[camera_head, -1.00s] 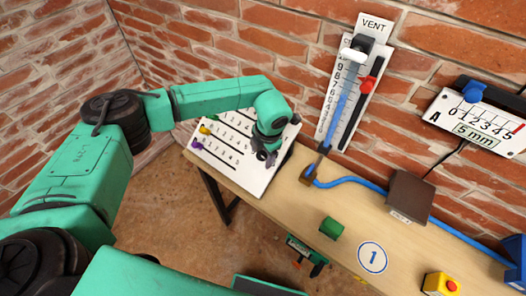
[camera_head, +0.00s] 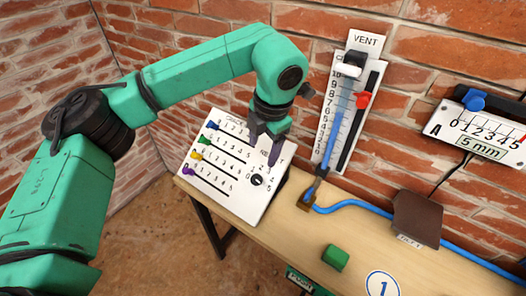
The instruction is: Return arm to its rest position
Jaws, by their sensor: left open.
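My left arm (camera_head: 198,66) is green with black joints. It reaches in from the left, bends near the top middle and hangs down. My left gripper (camera_head: 262,150) is open and empty, with its dark fingers pointing down in front of the upper right part of the white crack panel (camera_head: 235,205). The fingers hide a little of that panel, and I cannot tell whether they touch it. The panel has colored slider knobs on its left and a round black dial (camera_head: 257,180) at its right. My right gripper is not in view.
A wooden table (camera_head: 290,240) runs along the brick wall. On it are a green block (camera_head: 335,257), a brown box (camera_head: 417,218) and a blue hose (camera_head: 352,208). The vent gauge (camera_head: 345,105) and the 5 mm gauge (camera_head: 480,128) are on the wall. Floor is clear at lower left.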

